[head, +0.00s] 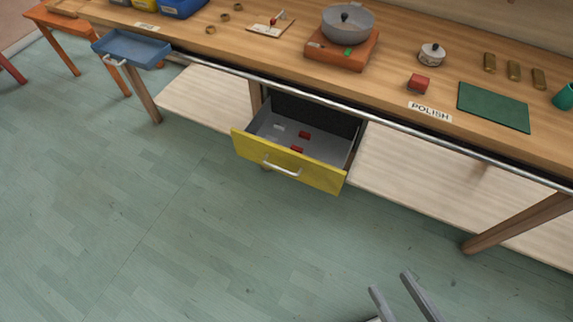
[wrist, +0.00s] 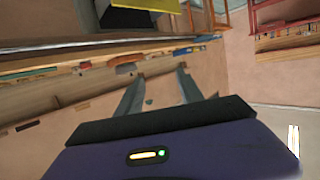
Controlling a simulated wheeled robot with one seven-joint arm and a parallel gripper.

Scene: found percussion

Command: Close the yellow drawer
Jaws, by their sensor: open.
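The yellow drawer (head: 286,163) is pulled out from under the workbench, near the middle of the head view. It has a pale handle (head: 282,169) on its yellow front. Its grey inside holds a few small red blocks and a pale piece. My gripper (head: 390,281) is at the bottom of the head view, to the right of the drawer and apart from it, over the floor. Its two grey fingers are spread with nothing between them. The wrist view also shows my gripper (wrist: 157,82) open, and a yellow surface (wrist: 150,5) at the top that may be the drawer front.
The wooden workbench (head: 395,105) has a metal rail along its front edge. A blue drawer (head: 132,50) is also pulled out at the left. A bench leg (head: 515,224) stands at the right. The green floor (head: 150,230) before the yellow drawer is clear.

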